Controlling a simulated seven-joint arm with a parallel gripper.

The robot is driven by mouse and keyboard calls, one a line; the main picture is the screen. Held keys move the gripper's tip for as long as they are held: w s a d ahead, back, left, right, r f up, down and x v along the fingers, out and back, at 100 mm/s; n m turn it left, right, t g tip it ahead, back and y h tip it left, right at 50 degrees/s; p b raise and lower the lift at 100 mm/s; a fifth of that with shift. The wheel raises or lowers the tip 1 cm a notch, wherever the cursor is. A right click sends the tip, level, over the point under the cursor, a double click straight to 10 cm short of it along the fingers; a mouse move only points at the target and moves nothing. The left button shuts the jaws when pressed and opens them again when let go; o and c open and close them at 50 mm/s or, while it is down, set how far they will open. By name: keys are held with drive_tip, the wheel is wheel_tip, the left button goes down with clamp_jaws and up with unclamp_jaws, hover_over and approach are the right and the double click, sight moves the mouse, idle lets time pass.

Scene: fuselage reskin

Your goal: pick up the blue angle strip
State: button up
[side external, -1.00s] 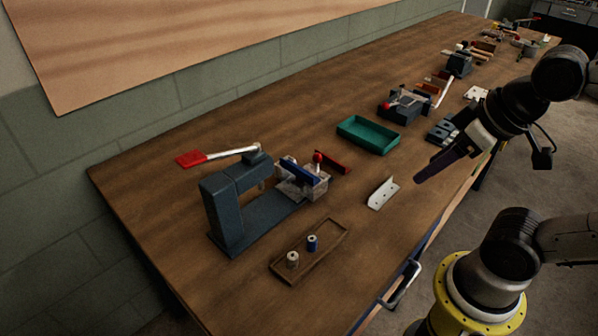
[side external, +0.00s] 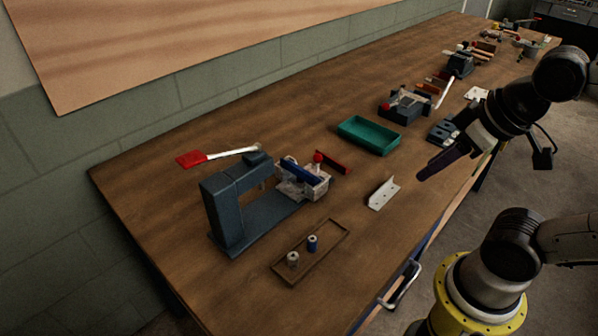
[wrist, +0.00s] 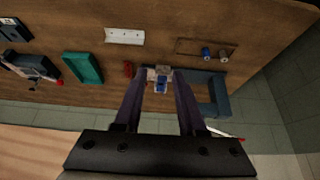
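The blue angle strip (side external: 300,172) lies on a pale, mottled block (side external: 318,187) at the end of a dark blue-grey C-shaped tool (side external: 228,205). In the wrist view the blue strip (wrist: 161,85) shows between my two fingers, well beyond them. My gripper (side external: 424,175) is raised over the front side of the bench, to the right of the strip and apart from it. In the wrist view my gripper (wrist: 160,74) has its fingers spread with nothing held between them.
On the wooden bench (side external: 140,185) stand a green tray (side external: 368,136), a white angle bracket (side external: 383,194) and a brown tray (side external: 330,238) with two spools. A red bar (side external: 332,161) and red-handled tool (side external: 191,158) lie near the C-shaped tool. More fixtures stand farther right.

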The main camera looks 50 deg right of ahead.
drive_tip(key=w+r+g, duration=0.1)
drive_tip(key=w+r, duration=0.6)
drive_tip(key=r, duration=0.1)
drive_tip(key=w+a+g, duration=0.1)
drive_tip(key=w+g, duration=0.1)
drive_tip(key=w, duration=1)
drive_tip(key=w+a+f+g, duration=0.2)
drive_tip(key=w+f, duration=0.4)
drive_tip(key=w, duration=0.3)
drive_tip(key=shift+g, duration=0.3)
wheel_tip(320, 180, down, 10)
drive_tip(key=shift+w+f, duration=0.15)
drive_tip(key=shift+w+a+f, duration=0.1)
drive_tip(key=shift+f, duration=1.45)
drive_tip(key=shift+w+a+f, duration=0.1)
drive_tip(key=shift+f, duration=1.4)
clamp_jaws()
